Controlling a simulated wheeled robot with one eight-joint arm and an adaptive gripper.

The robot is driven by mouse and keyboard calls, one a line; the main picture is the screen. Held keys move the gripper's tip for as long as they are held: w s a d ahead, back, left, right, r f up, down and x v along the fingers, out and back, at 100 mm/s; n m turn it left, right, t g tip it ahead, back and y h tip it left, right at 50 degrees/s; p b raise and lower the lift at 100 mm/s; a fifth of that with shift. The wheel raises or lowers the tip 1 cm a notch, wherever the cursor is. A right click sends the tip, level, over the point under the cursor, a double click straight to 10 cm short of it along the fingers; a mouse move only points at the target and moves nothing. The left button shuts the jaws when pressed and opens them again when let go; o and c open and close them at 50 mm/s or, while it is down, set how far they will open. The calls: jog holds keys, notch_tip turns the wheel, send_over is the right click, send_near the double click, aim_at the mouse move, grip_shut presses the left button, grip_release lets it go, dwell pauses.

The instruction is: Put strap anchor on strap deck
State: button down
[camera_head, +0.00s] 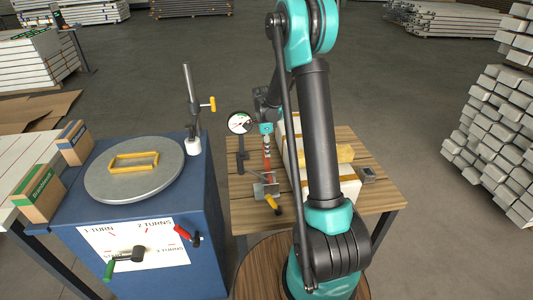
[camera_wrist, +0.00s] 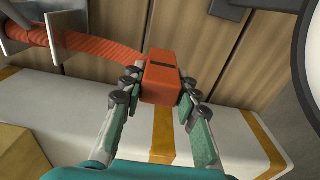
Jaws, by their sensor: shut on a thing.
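The strap anchor appears to be the orange block with a dark slot (camera_wrist: 163,72), gripped between the fingertips of my gripper (camera_wrist: 160,86). A ribbed orange strap (camera_wrist: 95,45) runs from the block to a metal bracket (camera_wrist: 30,22) at upper left. In the head view, my gripper (camera_head: 266,130) is small and partly hidden at the far left of the wooden table, with the strap (camera_head: 267,150) below it. The bracket with a yellow handle (camera_head: 272,203) sits nearer. I cannot tell which surface is the strap deck, or whether the block touches anything.
A white box with yellow bands (camera_wrist: 100,110) lies beneath my fingers; my arm hides much of it in the head view. A dial gauge (camera_head: 240,123) stands close left of my gripper. The blue cabinet (camera_head: 150,265) is farther left.

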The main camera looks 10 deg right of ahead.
jog(key=shift+f, duration=1.1)
jog(key=shift+f, duration=0.15)
jog(key=c, duration=1.1)
grip_release()
jog(key=shift+c, duration=0.2)
jog(key=r, duration=1.2)
jog(key=shift+a+r, duration=0.15)
jog(key=shift+a, duration=0.15)
